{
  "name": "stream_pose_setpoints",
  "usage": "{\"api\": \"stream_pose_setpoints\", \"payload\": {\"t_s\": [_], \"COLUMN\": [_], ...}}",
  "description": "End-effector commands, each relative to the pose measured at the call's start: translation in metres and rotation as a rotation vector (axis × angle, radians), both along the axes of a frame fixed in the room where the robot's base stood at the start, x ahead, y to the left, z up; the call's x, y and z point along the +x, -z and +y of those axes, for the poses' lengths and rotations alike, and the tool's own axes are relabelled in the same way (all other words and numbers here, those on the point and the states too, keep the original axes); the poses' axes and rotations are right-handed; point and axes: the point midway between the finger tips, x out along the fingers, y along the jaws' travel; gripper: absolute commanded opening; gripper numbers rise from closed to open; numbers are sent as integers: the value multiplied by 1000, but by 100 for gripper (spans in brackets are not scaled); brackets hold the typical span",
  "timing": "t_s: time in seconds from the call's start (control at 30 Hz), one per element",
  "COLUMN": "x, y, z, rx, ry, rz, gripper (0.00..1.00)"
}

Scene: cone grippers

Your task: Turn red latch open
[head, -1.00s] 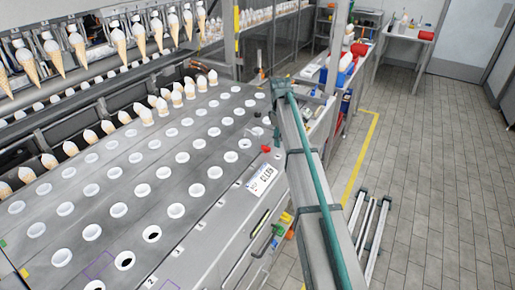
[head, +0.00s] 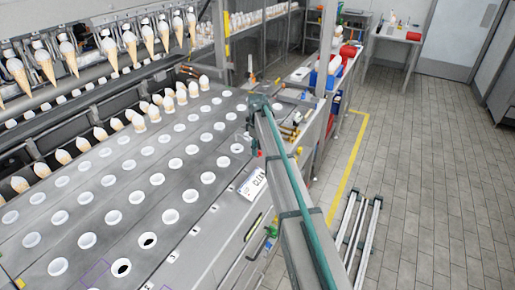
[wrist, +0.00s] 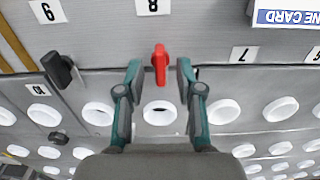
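The red latch (wrist: 160,64) stands out from the grey panel in the upper middle of the wrist view, below the label 8. My gripper (wrist: 159,72) is open, with one teal and dark finger on each side of the latch. Gaps show between the latch and both fingers; I see no contact. In the head view, a small bit of red (head: 258,153) shows beside my arm, and the arm (head: 285,185) hides most of the area around the gripper.
A black latch (wrist: 62,70) is on the panel to the left. Rows of white-rimmed holes (wrist: 159,113) lie below the gripper. A "ONE CARD" label (wrist: 287,14) is at upper right. In the head view, cones (head: 167,97) stand along the machine's far rows.

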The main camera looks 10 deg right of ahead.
Motion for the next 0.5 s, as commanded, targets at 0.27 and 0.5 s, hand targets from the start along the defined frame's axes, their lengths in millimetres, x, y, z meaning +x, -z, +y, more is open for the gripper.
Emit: {"api": "stream_pose_setpoints", "payload": {"t_s": [0.27,0.5], "x": [0,0], "y": [10,10], "z": [0,0], "rx": [0,0], "ry": [0,0], "rz": [0,0], "gripper": [36,25]}}
